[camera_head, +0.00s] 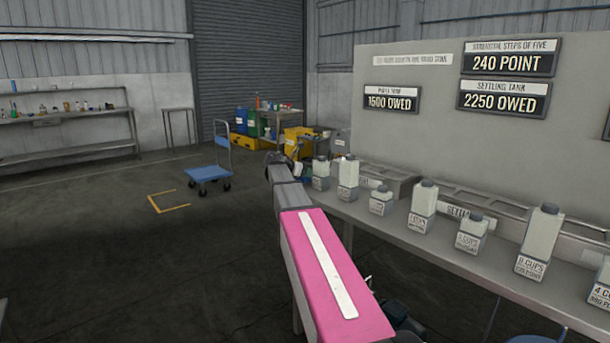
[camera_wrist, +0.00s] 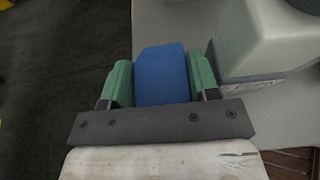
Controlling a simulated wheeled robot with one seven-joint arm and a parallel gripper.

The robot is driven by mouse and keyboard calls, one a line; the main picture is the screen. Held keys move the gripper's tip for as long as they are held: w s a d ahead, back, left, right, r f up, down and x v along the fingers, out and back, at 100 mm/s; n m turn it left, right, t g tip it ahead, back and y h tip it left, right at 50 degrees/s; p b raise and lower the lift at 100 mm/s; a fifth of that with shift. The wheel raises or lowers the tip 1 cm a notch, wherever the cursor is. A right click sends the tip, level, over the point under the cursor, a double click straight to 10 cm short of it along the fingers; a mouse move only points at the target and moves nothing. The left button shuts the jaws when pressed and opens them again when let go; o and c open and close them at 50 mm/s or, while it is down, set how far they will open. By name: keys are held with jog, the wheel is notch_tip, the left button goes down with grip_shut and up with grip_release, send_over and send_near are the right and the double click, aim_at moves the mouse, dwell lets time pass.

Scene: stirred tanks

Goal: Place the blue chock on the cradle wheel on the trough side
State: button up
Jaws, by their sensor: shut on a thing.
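The blue chock (camera_wrist: 163,75) is between the two green fingers of my gripper (camera_wrist: 161,80) in the wrist view. The gripper is shut on it and holds it close to the grey bench edge, with dark floor to the left. In the head view my own arm reaches towards the far end of the bench, and the chock cannot be made out there. Grey troughs (camera_head: 505,216) run along the back of the bench behind the bottles. I cannot identify the cradle wheel in either view.
A row of pale, labelled square bottles stands on the grey bench (camera_head: 440,262). A pale container (camera_wrist: 255,40) is close to the right finger in the wrist view. A blue trolley (camera_head: 210,172) stands on the open floor to the left, near a yellow floor marking (camera_head: 168,207).

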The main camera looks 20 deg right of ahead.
jog(key=shift+f, duration=0.5)
jog(key=shift+f, duration=0.1)
jog(key=o, duration=0.7)
